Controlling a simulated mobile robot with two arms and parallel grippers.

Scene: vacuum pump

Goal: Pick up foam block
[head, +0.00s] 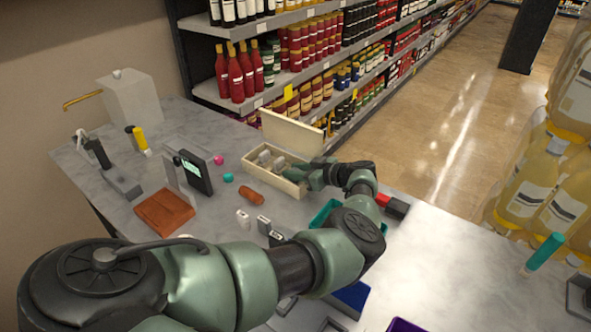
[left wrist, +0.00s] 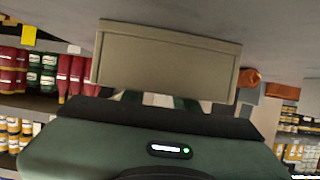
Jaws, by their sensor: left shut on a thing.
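A cream box (head: 291,188) with its lid (head: 291,134) standing open is on the grey table. Small pale grey blocks (head: 265,157) lie inside it; I cannot tell for sure which one is the foam block. My left gripper (head: 303,176) is at the right end of the box, its fingers reaching in over the rim. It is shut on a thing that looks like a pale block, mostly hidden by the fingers. In the left wrist view, the raised panel of the box (left wrist: 168,60) stands ahead of the gripper body, and the fingertips are mostly hidden.
An orange-brown cylinder (head: 250,195) and small white pieces (head: 243,217) lie in front of the box. A teal tray (head: 324,214) is partly behind my left arm. A dark display device (head: 195,172) and a brown block (head: 164,211) are at left. Store shelves (head: 285,85) stand behind the table.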

